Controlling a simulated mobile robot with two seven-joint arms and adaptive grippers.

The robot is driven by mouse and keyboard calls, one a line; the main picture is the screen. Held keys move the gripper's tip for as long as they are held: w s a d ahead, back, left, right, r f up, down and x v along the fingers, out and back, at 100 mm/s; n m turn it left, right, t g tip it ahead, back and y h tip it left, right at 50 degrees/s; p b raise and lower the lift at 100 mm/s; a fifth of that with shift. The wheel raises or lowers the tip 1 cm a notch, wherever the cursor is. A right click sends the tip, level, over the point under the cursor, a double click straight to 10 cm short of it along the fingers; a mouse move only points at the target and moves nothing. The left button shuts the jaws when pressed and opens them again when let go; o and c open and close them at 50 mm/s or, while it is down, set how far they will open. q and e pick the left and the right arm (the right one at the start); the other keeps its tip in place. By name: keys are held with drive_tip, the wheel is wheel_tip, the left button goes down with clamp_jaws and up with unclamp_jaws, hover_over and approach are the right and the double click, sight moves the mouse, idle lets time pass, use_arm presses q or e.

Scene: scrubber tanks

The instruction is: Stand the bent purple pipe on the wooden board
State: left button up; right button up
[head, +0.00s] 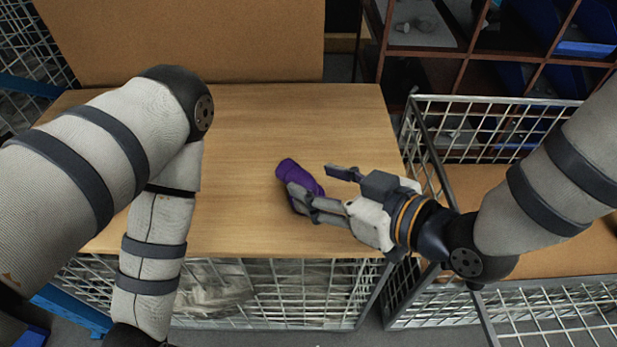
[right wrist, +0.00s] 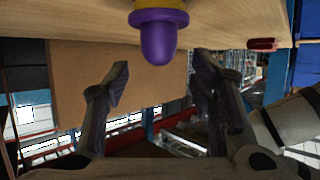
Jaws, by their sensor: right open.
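The purple pipe (head: 289,167) is at the middle right of the wooden board (head: 235,130). My right gripper's near finger hides part of it in the head view, so I cannot tell fully how it rests. In the right wrist view the pipe (right wrist: 158,38) shows a rounded purple end and a yellow band, at the top centre. My right gripper (head: 321,183) is open, coming in from the right with its fingertips close to the pipe. In the right wrist view the gripper's fingers (right wrist: 164,80) are spread with nothing gripped between them. My left gripper is out of view; its arm hangs at the left.
The board lies over a wire basket (head: 290,290). A second wire basket (head: 500,135) stands to the right under my right arm. A brown panel (head: 190,40) rises behind the board, and a compartment shelf (head: 465,55) stands at the back right. The board's middle is clear.

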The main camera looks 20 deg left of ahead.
drive_tip(key=v, duration=0.8)
drive_tip(key=shift+s+d+r+p, duration=0.2)
drive_tip(key=shift+d+p, duration=0.05)
drive_tip(key=shift+p, duration=0.1)
